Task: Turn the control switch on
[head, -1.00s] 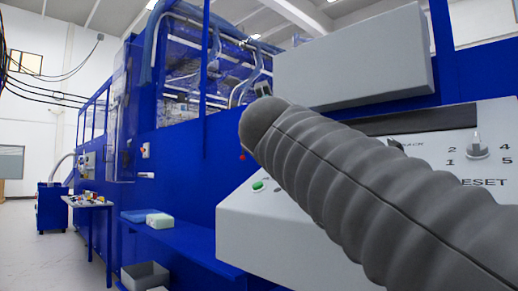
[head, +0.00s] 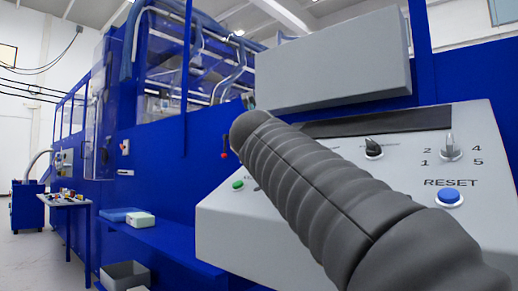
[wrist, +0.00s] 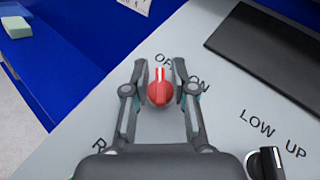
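The control switch (wrist: 160,94) is a round red knob with a white line, on the sloping grey panel (wrist: 105,90). It shows in the wrist view between the fingers of my gripper (wrist: 160,72). The fingers are open, one on each side of the knob, with small gaps appearing between them and it. The white line points up in the picture, towards the partly hidden OFF label (wrist: 163,59). The ON label (wrist: 201,86) is to the right, partly behind the right finger. In the head view my arm hides the switch and the gripper.
The panel also carries a black knob (head: 373,148), a grey selector (head: 450,147), a blue RESET button (head: 449,196) and a green button (head: 238,184). A grey box (head: 333,70) hangs above the panel. A blue shelf (head: 160,236) with foam blocks (head: 140,219) lies to the left.

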